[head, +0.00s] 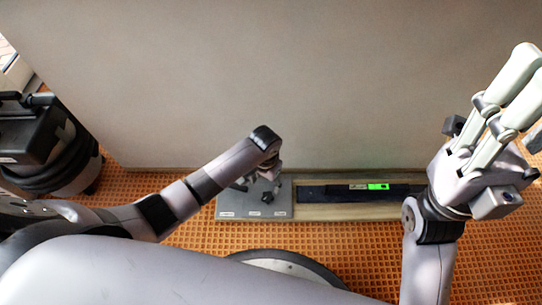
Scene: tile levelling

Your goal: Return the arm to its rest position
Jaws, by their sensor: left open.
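My left arm comes in from the left, and its gripper (262,186) points down over a grey tray (226,206). Its fingers are small, foreshortened and partly covered by my wrist; they stand apart. Small dark parts show near the fingertips, and I cannot tell whether they touch. My right gripper (512,92) is raised close to the camera at the right, its long pale fingers apart with nothing visible between them.
A dark level (330,192) with a bright green display lies on a wooden board (320,213) beside the tray. A black vacuum cleaner (42,150) stands at the left. A pale wall (270,70) rises behind. Orange gridded floor (190,238) shows in front.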

